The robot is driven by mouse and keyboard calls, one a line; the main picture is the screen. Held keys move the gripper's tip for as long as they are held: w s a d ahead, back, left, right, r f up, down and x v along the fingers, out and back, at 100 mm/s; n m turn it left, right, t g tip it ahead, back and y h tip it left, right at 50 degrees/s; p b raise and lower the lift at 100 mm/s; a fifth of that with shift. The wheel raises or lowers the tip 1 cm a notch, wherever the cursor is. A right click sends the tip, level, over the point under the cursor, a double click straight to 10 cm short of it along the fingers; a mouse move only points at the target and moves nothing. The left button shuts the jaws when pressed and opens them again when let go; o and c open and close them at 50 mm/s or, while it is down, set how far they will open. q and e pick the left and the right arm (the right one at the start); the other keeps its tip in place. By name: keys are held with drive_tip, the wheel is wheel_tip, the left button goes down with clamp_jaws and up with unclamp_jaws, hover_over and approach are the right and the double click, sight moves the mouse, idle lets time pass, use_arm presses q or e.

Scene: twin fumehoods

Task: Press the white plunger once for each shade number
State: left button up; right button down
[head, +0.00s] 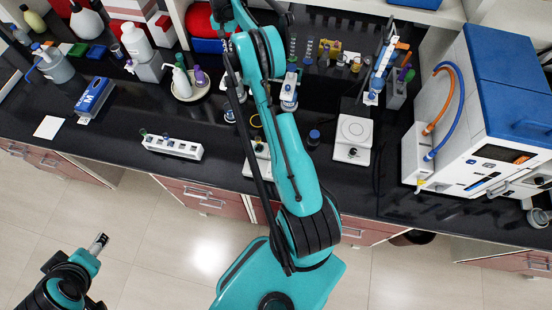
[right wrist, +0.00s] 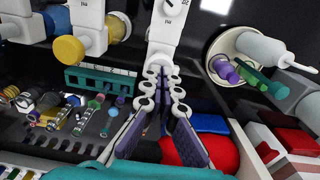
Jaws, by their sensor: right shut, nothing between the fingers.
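In the right wrist view my right gripper (right wrist: 160,85) shows its two linked fingers with purple pads. They meet at the far end, shut and empty, in front of a white upright part (right wrist: 168,35) with a dial. I cannot tell whether they touch it. In the head view my right arm reaches over the bench to the top edge, and its fingers cannot be made out. My left gripper (head: 98,243) is low on the left over the floor, away from the bench. I cannot tell its opening. A white pump-topped bottle (head: 181,82) stands on a pale dish.
A white rack (head: 172,149) holds several vials near the bench's front edge. A white balance-like device (head: 352,138) stands right of my arm, and a large blue-and-white machine (head: 490,110) fills the right. A red item (head: 200,18) lies at the back. The front-left bench top has bare areas.

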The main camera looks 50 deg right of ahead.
drive_tip(key=shift+f+b, duration=0.5)
drive_tip(key=shift+f, duration=0.2)
drive_tip(key=shift+f+b, duration=0.6)
drive_tip(key=shift+f, duration=0.15)
drive_tip(key=shift+r+p, duration=0.8)
drive_tip(key=shift+r, duration=0.75)
